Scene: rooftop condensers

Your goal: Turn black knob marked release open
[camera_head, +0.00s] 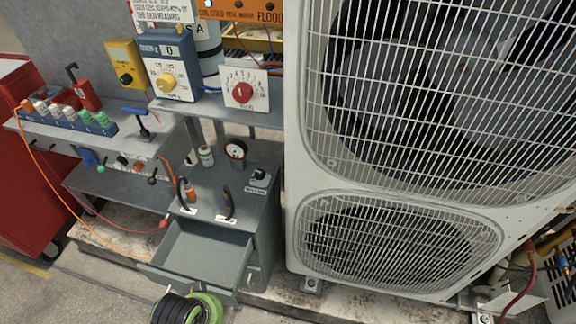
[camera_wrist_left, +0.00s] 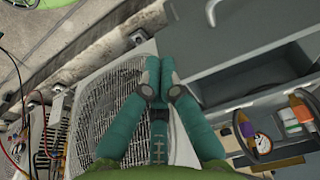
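No gripper touches the knob in the head view. My left gripper (camera_wrist_left: 160,72) shows in the left wrist view, its teal fingers closed together at the tips with nothing visible between them. It points across the condenser's grille and the cabinet's front. I cannot make out the knob in that view; a finger may hide it. My right gripper is in neither view.
An open drawer (camera_head: 195,252) juts from the cabinet. Two curved black handles stand on its top, with a gauge (camera_head: 235,149) and a white bottle (camera_head: 206,156) behind. The large condenser (camera_head: 310,190) stands close on the right. Instrument boxes stand on the shelf behind.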

